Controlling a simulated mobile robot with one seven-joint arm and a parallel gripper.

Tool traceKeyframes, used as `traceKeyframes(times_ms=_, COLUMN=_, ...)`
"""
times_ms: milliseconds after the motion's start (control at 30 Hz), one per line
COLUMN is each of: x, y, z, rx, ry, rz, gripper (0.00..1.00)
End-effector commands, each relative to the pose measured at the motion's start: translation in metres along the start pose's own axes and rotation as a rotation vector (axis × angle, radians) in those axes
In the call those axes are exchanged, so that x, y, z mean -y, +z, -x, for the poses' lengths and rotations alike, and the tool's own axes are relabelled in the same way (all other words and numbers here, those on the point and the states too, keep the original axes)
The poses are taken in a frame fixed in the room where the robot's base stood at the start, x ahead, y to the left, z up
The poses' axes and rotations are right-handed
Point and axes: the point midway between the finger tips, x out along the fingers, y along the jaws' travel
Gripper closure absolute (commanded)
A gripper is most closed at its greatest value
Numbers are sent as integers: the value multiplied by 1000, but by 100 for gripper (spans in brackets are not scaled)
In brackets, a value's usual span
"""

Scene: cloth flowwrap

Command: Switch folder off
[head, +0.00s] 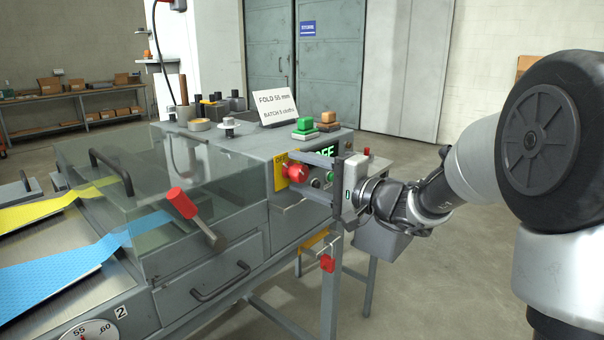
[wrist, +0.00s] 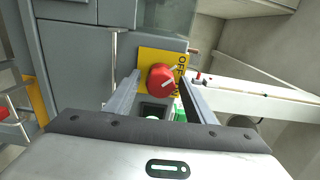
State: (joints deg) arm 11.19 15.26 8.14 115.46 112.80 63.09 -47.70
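The folder's red rotary switch (head: 294,173) sits on a yellow plate (head: 280,172) on the end panel of the grey machine. In the wrist view the red switch (wrist: 161,78) has a white line slanting across its face, and black lettering reading OFF shows beside it on the plate. My gripper (head: 309,172) is in front of the panel, its fingers reaching toward the switch. In the wrist view my gripper (wrist: 160,80) is open, one finger on each side of the switch with gaps visible. I cannot tell how far the fingertips reach along the switch.
A green lit display (head: 322,151) is partly hidden behind my gripper. A red-handled lever (head: 183,204) and the clear cover (head: 140,170) are left. The floor at right is clear.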

Motion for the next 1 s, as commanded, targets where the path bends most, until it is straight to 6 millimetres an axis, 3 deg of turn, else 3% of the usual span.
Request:
traceKeyframes(times_ms=267, x=0, y=0, z=0, rx=0, ry=-1, rz=-1, gripper=51)
traceKeyframes(times_ms=433, x=1, y=-1, z=15, rx=-2, ry=1, rz=-2, gripper=51)
traceKeyframes(times_ms=1000, x=1, y=-1, z=145, rx=-4, ry=0, rz=-2, gripper=51)
